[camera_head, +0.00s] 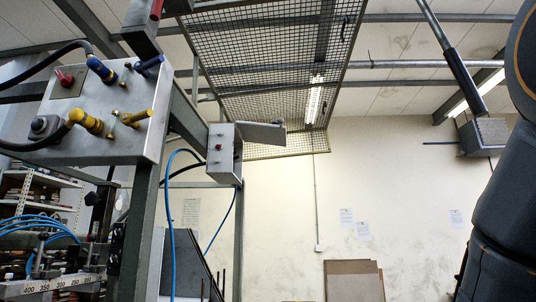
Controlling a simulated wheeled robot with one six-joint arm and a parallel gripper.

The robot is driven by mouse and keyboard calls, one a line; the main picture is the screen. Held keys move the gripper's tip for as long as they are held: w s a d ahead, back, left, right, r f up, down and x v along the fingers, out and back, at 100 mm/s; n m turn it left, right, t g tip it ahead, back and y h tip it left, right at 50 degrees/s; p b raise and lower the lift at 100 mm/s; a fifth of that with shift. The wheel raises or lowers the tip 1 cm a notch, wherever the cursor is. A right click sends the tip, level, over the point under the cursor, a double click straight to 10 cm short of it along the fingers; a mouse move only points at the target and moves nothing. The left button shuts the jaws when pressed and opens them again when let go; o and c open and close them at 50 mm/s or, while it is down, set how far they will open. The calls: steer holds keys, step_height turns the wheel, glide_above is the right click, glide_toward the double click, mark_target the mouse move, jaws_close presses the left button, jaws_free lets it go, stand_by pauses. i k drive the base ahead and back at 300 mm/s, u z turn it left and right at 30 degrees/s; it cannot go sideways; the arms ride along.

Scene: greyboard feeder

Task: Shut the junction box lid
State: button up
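A small grey metal box (224,160), which looks like the junction box, is mounted on a grey upright post left of centre. A flat grey panel (260,133), apparently its lid, sticks out to the right from the box's upper part, so the lid looks open. A small dark piece shows at the panel's right end. The inside of the box is hidden. My dark arm (497,215) fills the right edge, well apart from the box. My gripper is not in view.
A larger control panel (95,112) with blue and yellow fittings stands at the left. A wire mesh guard (265,60) hangs above the box. A rod with a black grip (465,80) slants down at upper right. Blue hoses run below the box. Brown boards (353,282) lean low on the wall.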

mark_target(250, 132)
steer(key=k, duration=1.2)
steer(key=u, duration=0.9)
steer(key=i, duration=1.45)
steer(key=z, duration=0.95)
